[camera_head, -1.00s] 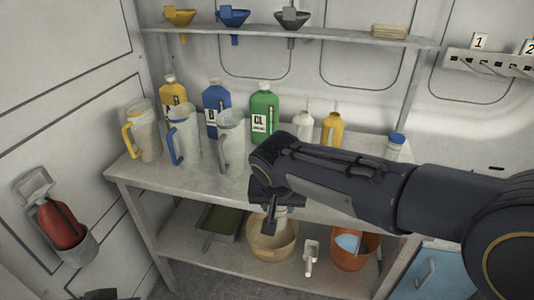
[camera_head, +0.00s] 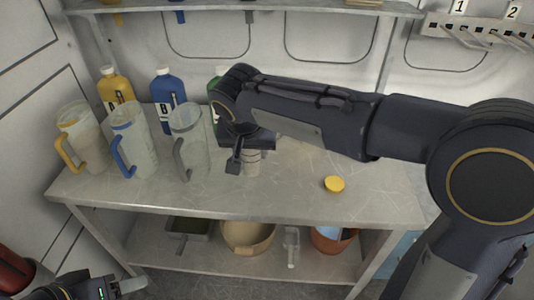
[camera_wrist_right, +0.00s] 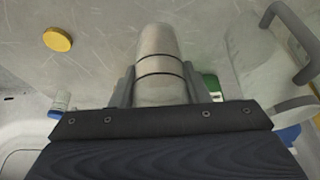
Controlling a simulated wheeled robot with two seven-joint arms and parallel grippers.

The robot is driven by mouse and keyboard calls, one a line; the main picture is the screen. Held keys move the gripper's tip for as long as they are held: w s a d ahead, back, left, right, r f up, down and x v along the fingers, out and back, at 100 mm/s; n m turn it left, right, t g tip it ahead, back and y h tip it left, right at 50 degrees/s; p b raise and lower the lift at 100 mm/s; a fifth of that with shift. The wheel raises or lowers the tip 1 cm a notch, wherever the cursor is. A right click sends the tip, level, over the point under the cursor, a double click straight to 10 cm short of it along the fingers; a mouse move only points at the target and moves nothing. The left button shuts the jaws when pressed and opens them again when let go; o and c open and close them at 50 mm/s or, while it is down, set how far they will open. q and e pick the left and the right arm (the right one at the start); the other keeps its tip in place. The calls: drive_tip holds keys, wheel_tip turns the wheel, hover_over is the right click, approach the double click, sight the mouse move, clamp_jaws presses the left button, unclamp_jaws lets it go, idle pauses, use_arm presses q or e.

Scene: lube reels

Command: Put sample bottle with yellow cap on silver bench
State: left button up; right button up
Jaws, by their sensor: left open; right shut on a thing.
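My right gripper (camera_head: 246,163) is shut on a pale grey cylindrical sample bottle (camera_head: 253,160), just over or on the silver bench top (camera_head: 290,190); I cannot tell whether its base touches. In the right wrist view the bottle (camera_wrist_right: 160,60) lies between the two fingers and has dark rings around it. No cap can be made out on it. A round yellow cap (camera_head: 334,184) lies on the bench to the right of the gripper; it also shows in the wrist view (camera_wrist_right: 57,39). My left gripper (camera_head: 125,286) is open, low at the bottom left, partly cut off.
Jugs with yellow (camera_head: 75,140), blue (camera_head: 130,140) and grey (camera_head: 187,140) handles stand on the bench's left. Yellow (camera_head: 117,92), blue (camera_head: 168,95) and green bottles stand behind; my arm hides part of the green one. The bench's front right is clear.

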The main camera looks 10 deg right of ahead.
drive_tip(key=w+d+f, duration=0.1)
drive_tip(key=d+f, duration=0.1)
drive_tip(key=w+d+f, duration=0.2)
drive_tip(key=d+f, duration=0.1)
drive_tip(key=w+d+f+p, duration=0.1)
drive_tip(key=w+d+f, duration=0.1)
drive_tip(key=d+f, duration=0.1)
drive_tip(key=shift+w+d, duration=0.15)
drive_tip(key=shift+d, duration=0.05)
drive_tip(key=shift+w+d+f, duration=0.1)
drive_tip(key=shift+f, duration=1.55)
drive_tip(key=shift+f, duration=0.1)
drive_tip(key=o, duration=1)
